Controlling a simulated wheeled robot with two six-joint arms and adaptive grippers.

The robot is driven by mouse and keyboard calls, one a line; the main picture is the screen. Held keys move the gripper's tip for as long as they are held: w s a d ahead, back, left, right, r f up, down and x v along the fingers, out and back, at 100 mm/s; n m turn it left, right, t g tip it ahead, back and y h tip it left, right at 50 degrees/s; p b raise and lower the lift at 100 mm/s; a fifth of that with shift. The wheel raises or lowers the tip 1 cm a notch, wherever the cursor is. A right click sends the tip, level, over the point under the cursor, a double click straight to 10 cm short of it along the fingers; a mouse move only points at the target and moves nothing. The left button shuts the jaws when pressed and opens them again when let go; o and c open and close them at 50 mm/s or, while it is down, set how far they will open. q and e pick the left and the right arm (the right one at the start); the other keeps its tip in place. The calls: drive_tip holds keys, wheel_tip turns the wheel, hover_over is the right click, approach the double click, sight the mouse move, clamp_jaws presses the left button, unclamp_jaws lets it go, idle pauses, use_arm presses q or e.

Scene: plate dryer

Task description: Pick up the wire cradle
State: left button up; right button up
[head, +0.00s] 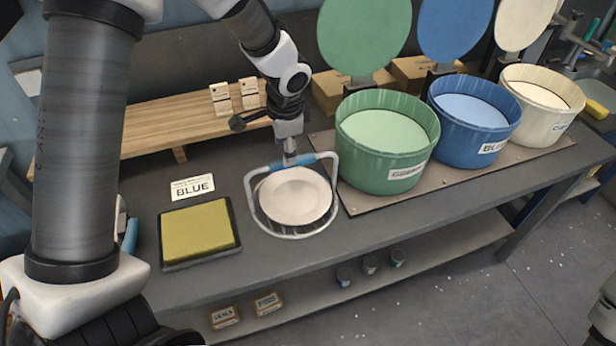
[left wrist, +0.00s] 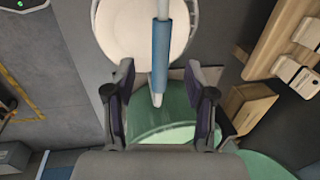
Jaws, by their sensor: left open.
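The wire cradle (head: 250,205) stands on the dark bench, with a round pale plate (head: 297,196) lying in it. Its blue handle grip (head: 312,158) is at the top rear of the wire frame. My left gripper (head: 291,153) points down at the handle from above. In the left wrist view the blue handle grip (left wrist: 161,55) runs between the two spread fingers of my left gripper (left wrist: 160,72), which is open. I cannot tell how far down the fingers reach around it. My right gripper is not in view.
A green drum (head: 385,165), a blue drum (head: 468,138) and a cream drum (head: 535,115) with raised lids stand right of the cradle. A BLUE card (head: 192,187) and a yellow pad (head: 198,232) lie left. A wooden rack (head: 170,118) is behind. Bare bench lies in front.

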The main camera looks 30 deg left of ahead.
sight(276, 166)
use_arm(q)
drive_tip(key=shift+w+a+f, duration=0.1)
drive_tip(key=shift+w+f, duration=0.1)
drive_tip(key=shift+f, duration=0.3)
drive_tip(key=shift+w+f, duration=0.15)
drive_tip(key=shift+f, duration=0.3)
drive_tip(key=f, duration=0.2)
drive_tip(key=w+f+p, duration=0.1)
drive_tip(key=f, duration=0.1)
drive_tip(key=shift+f+p, duration=0.3)
drive_tip(key=shift+f, duration=0.1)
drive_tip(key=shift+w+a+f, duration=0.25)
drive_tip(key=shift+a+f, duration=0.05)
drive_tip(key=shift+f, duration=0.05)
drive_tip(key=shift+s+d+r, duration=0.2)
drive_tip(key=shift+s+d, duration=0.05)
drive_tip(key=shift+d, duration=0.05)
drive_tip(key=shift+w+a+f+b, duration=0.15)
drive_tip(key=shift+f+b, duration=0.15)
drive_tip(key=shift+f, duration=0.05)
drive_tip(key=shift+r, duration=0.1)
clamp_jaws()
